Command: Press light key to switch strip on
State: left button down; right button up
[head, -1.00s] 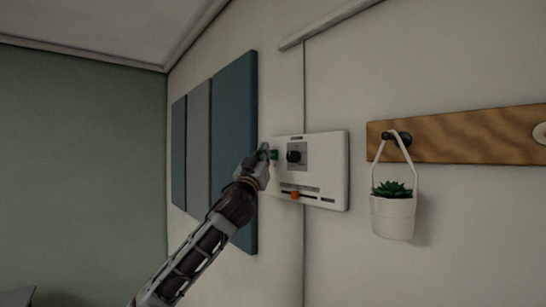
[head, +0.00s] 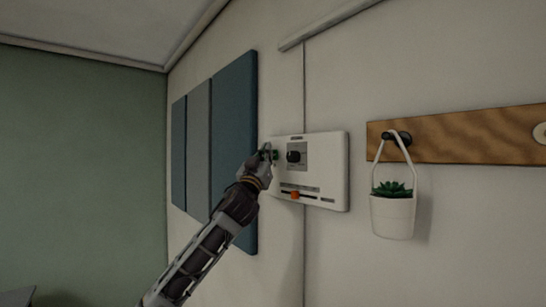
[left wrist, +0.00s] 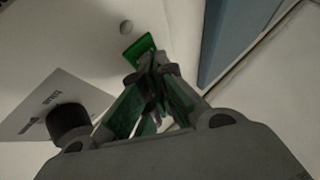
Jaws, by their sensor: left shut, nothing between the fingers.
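A white control panel (head: 322,170) is fixed to the wall in the head view. A green key (head: 275,154) sits at its left side, partly hidden by my gripper. It also shows in the left wrist view as a green key (left wrist: 138,47) just beyond my fingertips. My left gripper (head: 265,153) is shut and empty, with its tips at the key; I cannot tell whether they touch it. It also shows in the left wrist view (left wrist: 150,65). A black knob (head: 293,156) on a grey plate is right of the key. The light strip cannot be made out. My right gripper is not in view.
An orange slider (head: 295,195) is low on the panel. Blue and grey wall panels (head: 235,130) stand close on the left. A wooden rail (head: 470,135) with a hanging white plant pot (head: 393,217) is on the right.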

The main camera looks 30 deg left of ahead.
pick_arm(q)
jog(key=shift+s+a, duration=0.1)
jog(key=shift+s, duration=0.1)
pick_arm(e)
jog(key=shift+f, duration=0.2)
pick_arm(q)
jog(key=shift+s+a, duration=0.1)
jog(key=shift+s, duration=0.15)
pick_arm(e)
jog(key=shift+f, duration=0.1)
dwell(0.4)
pick_arm(q)
jog(key=s+a+b, duration=0.2)
jog(key=s, duration=0.3)
jog(key=shift+s+a+b, duration=0.15)
jog(key=shift+s+b, duration=0.15)
jog(key=shift+b, duration=0.05)
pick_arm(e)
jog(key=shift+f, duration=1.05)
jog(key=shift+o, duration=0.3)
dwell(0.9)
